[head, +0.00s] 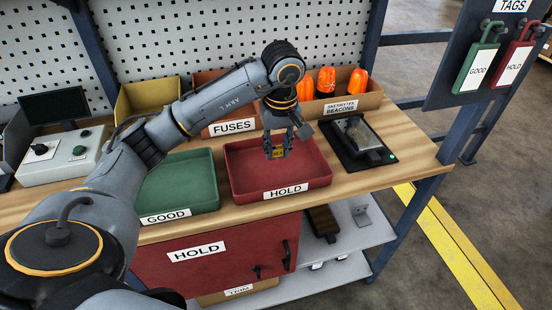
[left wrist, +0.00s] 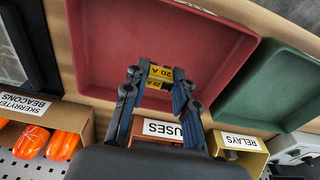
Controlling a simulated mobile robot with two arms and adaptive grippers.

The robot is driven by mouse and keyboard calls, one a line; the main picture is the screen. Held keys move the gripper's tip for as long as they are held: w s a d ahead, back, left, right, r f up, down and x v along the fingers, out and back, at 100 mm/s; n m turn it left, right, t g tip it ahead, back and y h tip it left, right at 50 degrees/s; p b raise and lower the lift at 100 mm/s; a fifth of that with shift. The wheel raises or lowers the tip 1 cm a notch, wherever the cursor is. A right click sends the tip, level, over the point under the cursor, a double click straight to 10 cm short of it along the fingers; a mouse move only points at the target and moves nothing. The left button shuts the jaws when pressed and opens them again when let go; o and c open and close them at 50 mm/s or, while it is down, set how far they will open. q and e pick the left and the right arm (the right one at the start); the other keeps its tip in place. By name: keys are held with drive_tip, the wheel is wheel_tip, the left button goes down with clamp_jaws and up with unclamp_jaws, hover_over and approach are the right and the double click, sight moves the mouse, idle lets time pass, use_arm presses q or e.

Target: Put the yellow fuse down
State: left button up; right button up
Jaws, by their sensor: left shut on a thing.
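The yellow fuse (head: 277,153), marked 20 A, is between the fingertips of my left gripper (head: 277,147), which is shut on it. The left gripper is over the red tray (head: 243,187) labelled HOLD. In the left wrist view the fuse (left wrist: 160,75) shows between the two fingers, with the red tray floor (left wrist: 140,40) beyond it. I cannot tell whether the fuse touches the tray floor. The green tray (head: 180,183) labelled GOOD is left of the red tray. My right gripper is not in view.
The FUSES bin (head: 232,127) and the beacon box (head: 341,108) stand behind the trays. A black device (head: 358,142) is right of the red tray. A control box (head: 62,155) is at the left. GOOD and HOLD tags (head: 478,65) hang at the right.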

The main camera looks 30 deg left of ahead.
sight(276, 168)
use_arm(q)
drive_tip(key=shift+w+a+f, duration=0.5)
drive_tip(key=shift+f, duration=0.3)
drive_tip(key=shift+w+a+f, duration=0.15)
drive_tip(key=shift+f, duration=0.1)
wheel_tip(276, 168, down, 3)
drive_tip(key=shift+w+a+f+p, duration=0.1)
drive_tip(key=shift+w+a+p, duration=0.05)
drive_tip(key=shift+p, duration=0.7)
drive_tip(key=shift+f, duration=0.25)
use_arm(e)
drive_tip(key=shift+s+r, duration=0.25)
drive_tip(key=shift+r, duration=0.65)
use_arm(q)
drive_tip(key=shift+f, duration=0.2)
drive_tip(key=o, duration=0.8)
drive_tip(key=shift+o, duration=0.2)
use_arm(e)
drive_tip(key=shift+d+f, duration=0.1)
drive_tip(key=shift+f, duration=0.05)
